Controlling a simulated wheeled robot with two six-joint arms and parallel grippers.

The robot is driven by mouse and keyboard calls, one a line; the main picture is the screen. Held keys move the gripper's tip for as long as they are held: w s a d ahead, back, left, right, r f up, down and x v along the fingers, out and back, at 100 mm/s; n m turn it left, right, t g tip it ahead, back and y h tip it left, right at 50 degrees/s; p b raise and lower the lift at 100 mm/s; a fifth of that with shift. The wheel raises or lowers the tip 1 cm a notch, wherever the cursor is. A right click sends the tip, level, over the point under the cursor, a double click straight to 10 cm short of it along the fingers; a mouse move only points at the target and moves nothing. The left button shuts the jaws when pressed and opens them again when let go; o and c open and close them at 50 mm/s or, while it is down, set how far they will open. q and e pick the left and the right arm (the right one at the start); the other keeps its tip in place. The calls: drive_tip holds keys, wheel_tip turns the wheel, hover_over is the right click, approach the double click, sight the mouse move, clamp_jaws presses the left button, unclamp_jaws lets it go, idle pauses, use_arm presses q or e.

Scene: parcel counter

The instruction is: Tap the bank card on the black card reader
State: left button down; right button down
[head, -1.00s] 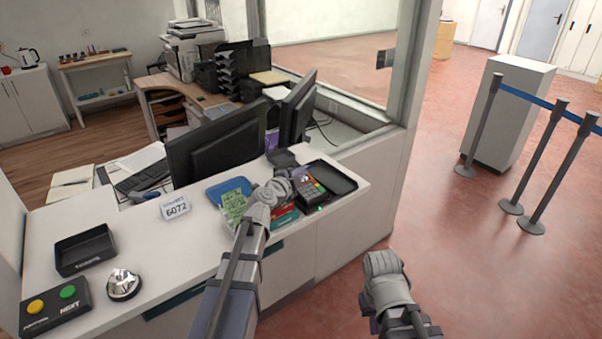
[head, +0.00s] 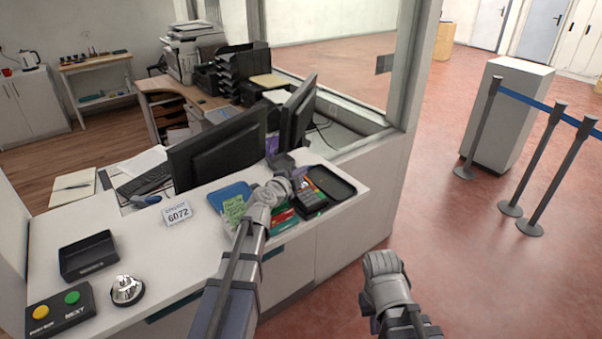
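The black card reader (head: 312,203), with a keypad and coloured keys, sits on the white counter near its right end. My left gripper (head: 291,181) is over the counter just left of the reader, seen from behind. Its fingers are mostly hidden by my own wrist, so its opening does not show. I cannot make out the bank card; whether it is in the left gripper is hidden. My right gripper (head: 384,264) is low over the floor in front of the counter, away from everything, and its fingers do not show clearly.
A black tray (head: 345,188) lies right of the reader. A blue tray (head: 222,191), a green note (head: 234,210) and red and green items lie left of it. Monitors (head: 220,150) stand behind. A number sign (head: 177,212), bell (head: 126,290) and button box (head: 60,312) are further left.

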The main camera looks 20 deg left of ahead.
wheel_tip(320, 180, up, 5)
drive_tip(key=p, duration=0.4)
drive_tip(key=shift+f, duration=0.15)
idle(1.2)
